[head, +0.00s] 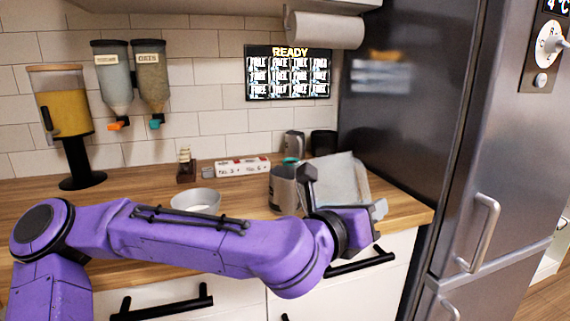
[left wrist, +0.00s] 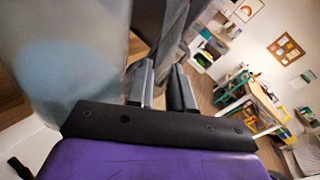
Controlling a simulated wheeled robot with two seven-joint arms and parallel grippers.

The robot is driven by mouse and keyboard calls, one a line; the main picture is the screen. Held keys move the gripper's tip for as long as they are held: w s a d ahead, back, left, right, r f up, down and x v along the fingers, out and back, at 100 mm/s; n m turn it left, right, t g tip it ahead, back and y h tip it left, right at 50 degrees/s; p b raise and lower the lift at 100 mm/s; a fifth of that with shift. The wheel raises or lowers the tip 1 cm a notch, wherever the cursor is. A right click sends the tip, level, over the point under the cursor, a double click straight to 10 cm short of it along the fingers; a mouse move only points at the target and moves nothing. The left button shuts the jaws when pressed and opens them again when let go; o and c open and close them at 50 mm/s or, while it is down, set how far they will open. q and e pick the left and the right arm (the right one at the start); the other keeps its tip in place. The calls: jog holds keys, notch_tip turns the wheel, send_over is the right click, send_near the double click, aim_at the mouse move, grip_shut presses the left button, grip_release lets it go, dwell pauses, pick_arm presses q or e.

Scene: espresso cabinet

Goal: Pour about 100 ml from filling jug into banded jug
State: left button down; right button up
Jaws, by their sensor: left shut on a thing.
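A large pale grey, see-through jug, which I take to be the filling jug (head: 340,172), is tilted above the counter at the right. My left gripper (head: 378,209) is at its near right side and shut on it; the exact grip is partly hidden. In the left wrist view the jug's wall (left wrist: 65,60) fills the left, and the fingers (left wrist: 162,85) are close together on a grey part. A metallic grey jug, probably the banded jug (head: 284,192), stands upright just left of it, partly behind my arm. Any liquid stream or level cannot be made out. My right gripper is out of view.
A white bowl (head: 196,201) stands left of the jugs, partly behind my arm. A white labelled strip (head: 242,166), a small brown holder (head: 186,168) and a metal canister (head: 294,144) are further back. The fridge (head: 400,110) bounds the right side. Dispensers (head: 65,110) stand at left.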

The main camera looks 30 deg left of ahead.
pick_arm(q)
jog(key=shift+w+a+r+n+p, duration=0.15)
jog(key=shift+a+r+n+p, duration=0.2)
jog(key=shift+r+n+p, duration=0.25)
jog(key=shift+w+a+r+n+p, duration=0.35)
jog(key=shift+a+r+n+p, duration=0.15)
jog(key=shift+a+r+p, duration=0.4)
jog(key=p, duration=0.1)
jog(key=r+n+p, duration=0.1)
jog(key=shift+w+a+r+g+p, duration=0.2)
jog(key=shift+g+p, duration=0.1)
jog(key=shift+g, duration=0.1)
jog(key=shift+f, duration=0.1)
jog(key=shift+r, duration=0.2)
jog(key=shift+a+r+n+p, duration=0.1)
jog(key=shift+r+n+p, duration=0.1)
jog(key=shift+n+p, duration=0.15)
jog(key=shift+w+a+r+h, duration=0.1)
jog(key=shift+r+h, duration=0.05)
jog(key=shift+h, duration=0.15)
jog(key=shift+r+p, duration=0.15)
jog(key=shift+p, duration=0.25)
